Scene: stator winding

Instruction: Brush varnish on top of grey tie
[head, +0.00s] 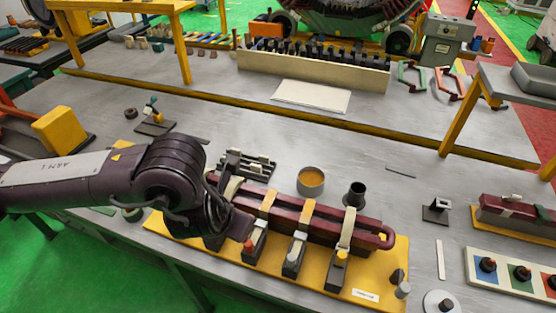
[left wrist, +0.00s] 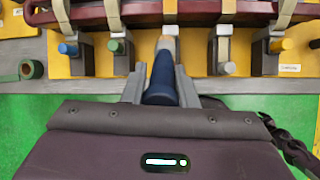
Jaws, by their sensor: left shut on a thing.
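My left gripper (left wrist: 160,88) is shut on a brush (left wrist: 162,78) with a dark blue handle. The brush's pale tip points toward the dark red coil bars (left wrist: 145,12), in front of the third tie from the left; I cannot tell if it touches. In the head view my left gripper (head: 236,226) is over the left of the yellow base plate (head: 205,246) and hides the brush. Tan and pale ties wrap the bars. A post with a grey-white cap (head: 294,253) stands before a tan tie (head: 305,216); a yellow-capped post (head: 340,256) stands before a pale tie (head: 347,227). My right gripper is not shown.
An open tin (head: 311,182) of amber liquid stands behind the bars, with a dark cup (head: 355,194) to its right. A small black stand (head: 436,210) and a tray with coloured squares (head: 515,275) are at the right. Bare bench lies behind the tin.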

